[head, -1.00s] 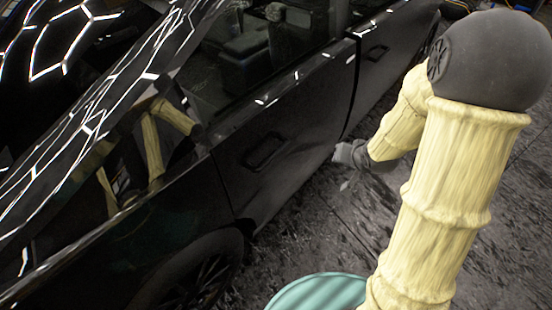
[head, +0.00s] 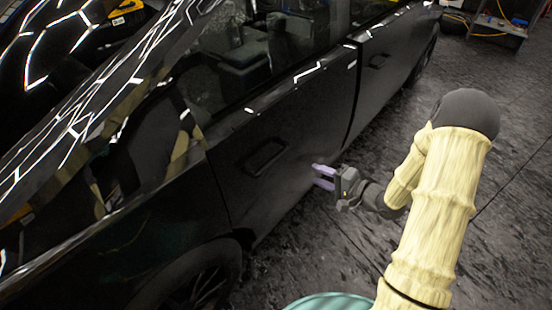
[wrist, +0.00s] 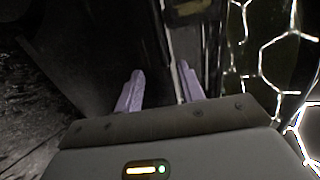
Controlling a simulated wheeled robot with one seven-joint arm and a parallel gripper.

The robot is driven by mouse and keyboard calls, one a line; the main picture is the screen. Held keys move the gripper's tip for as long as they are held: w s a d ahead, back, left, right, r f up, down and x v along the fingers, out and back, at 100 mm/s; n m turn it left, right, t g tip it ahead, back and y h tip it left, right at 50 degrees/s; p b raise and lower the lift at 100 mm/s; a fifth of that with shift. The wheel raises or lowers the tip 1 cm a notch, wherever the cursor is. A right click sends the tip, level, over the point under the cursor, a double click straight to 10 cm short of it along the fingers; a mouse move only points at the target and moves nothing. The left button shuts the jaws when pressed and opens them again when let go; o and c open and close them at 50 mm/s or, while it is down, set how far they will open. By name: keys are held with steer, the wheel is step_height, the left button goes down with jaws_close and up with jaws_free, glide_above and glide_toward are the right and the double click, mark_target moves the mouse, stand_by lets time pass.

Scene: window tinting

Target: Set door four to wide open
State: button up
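A black car fills the left and middle of the head view. Its nearer side door (head: 290,125) has a recessed handle (head: 265,155), and a farther door (head: 392,62) has its own handle (head: 378,60). No number marks either door, so I cannot tell which is door four. Both look shut or nearly so; a dark seam runs between them. My gripper (head: 319,176) is beside the nearer door's lower part, right of its handle, its purple fingers pointing at the panel. In the wrist view the fingers (wrist: 160,85) are apart with nothing between them.
The dark, marked floor (head: 500,220) to the right of the car is open. A wheel (head: 205,285) sits at the lower left. A low stand with cables (head: 497,25) is at the top right. A teal round thing shows at the bottom edge.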

mark_target(276, 158)
steer(key=x, duration=1.7)
steer(key=shift+w+a, duration=0.1)
steer(key=shift+a, duration=0.15)
jaws_close()
